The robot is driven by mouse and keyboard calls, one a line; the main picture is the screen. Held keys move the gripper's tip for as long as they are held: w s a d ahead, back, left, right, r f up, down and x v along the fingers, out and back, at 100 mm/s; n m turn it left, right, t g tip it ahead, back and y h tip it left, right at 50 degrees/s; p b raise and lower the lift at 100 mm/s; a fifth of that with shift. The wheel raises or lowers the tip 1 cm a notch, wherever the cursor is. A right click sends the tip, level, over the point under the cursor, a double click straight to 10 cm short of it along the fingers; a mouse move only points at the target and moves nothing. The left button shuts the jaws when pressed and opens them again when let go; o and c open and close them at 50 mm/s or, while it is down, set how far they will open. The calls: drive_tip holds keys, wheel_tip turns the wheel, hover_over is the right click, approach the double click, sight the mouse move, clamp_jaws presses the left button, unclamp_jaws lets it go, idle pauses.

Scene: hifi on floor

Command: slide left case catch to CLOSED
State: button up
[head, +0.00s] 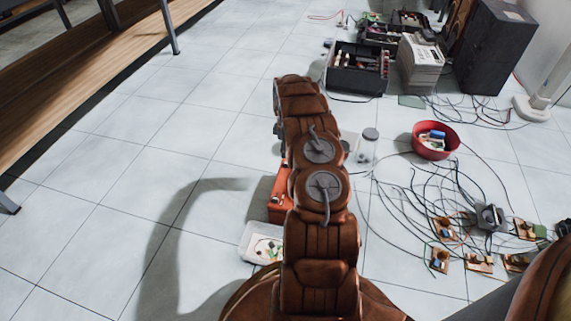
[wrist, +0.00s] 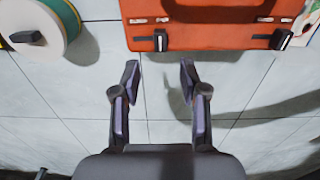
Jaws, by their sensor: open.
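The orange case (wrist: 210,30) lies on the floor at the top of the wrist view, its upper part cut off. A dark left catch with a pale face (wrist: 160,40) sits on its near edge, roughly upright in the picture. A similar right catch (wrist: 281,39) sits near the right end, slightly tilted. My gripper (wrist: 159,78) is open and empty, its fingertips short of the case edge and roughly in line with the left catch, not touching it. In the head view my arm hides most of the case (head: 279,203) and my gripper.
A spool with a green band (wrist: 40,28) is left of the case. A white tray (head: 250,252) lies near the case. A red bowl (head: 436,150), tangled wires and small boards (head: 478,262) lie to the right. Tiled floor at left is clear.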

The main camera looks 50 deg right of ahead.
wheel_tip(320, 180, down, 8)
drive_tip(key=b, duration=0.2)
drive_tip(key=shift+r+b, duration=0.25)
drive_tip(key=shift+b, duration=0.15)
clamp_jaws()
idle(0.5)
